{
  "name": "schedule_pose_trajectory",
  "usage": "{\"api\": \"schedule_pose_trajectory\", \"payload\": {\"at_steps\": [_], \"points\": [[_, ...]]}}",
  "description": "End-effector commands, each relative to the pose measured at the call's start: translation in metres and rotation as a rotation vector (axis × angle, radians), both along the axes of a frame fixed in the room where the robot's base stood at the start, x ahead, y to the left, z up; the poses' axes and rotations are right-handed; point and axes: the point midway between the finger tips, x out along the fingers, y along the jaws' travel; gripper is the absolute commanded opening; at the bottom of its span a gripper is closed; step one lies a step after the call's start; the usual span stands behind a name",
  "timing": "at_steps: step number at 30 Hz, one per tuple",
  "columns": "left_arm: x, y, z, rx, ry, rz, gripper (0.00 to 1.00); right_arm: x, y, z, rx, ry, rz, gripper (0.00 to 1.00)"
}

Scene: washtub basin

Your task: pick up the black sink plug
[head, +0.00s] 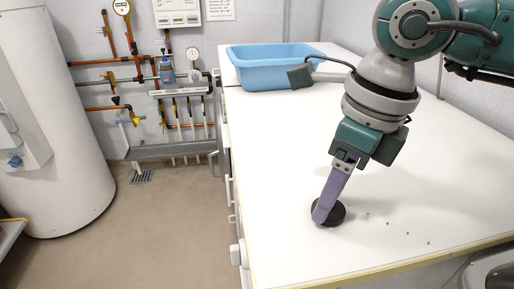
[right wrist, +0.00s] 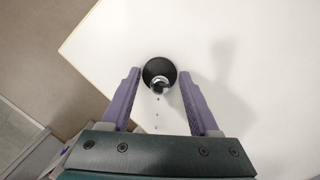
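The black sink plug (head: 335,214) lies on the white worktop (head: 420,170), towards its near left edge. In the right wrist view the plug (right wrist: 160,74) is a round black disc with a shiny metal part on top. My right gripper (head: 322,214) points down at the plug, and its purple fingers partly cover it in the head view. In the right wrist view the right gripper (right wrist: 158,80) is open, with one finger on each side of the plug and gaps between. I cannot tell whether the fingertips touch the worktop. My left gripper is in neither view.
A blue washtub (head: 265,75) stands at the back left of the worktop. Several small dark specks lie right of the plug. The worktop's left edge is close to the plug, with floor (head: 160,230) beyond. The middle of the worktop is clear.

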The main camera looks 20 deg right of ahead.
Motion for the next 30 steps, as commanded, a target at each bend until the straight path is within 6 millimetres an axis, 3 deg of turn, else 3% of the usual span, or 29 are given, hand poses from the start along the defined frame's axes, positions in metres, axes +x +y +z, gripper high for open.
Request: {"api": "schedule_pose_trajectory", "payload": {"at_steps": [2, 16, 30], "points": [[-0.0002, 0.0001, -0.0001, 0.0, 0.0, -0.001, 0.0, 0.0, 0.0, 0.0003, 0.0, 0.0, 0.0, 0.54], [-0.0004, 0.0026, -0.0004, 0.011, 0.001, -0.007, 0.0, 0.0001, 0.0, 0.0007, 0.001, -0.001, 0.0, 0.01], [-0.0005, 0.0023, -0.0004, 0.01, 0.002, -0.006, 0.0, 0.0003, 0.0001, 0.0009, 0.001, -0.001, 0.0, 0.0]]}}
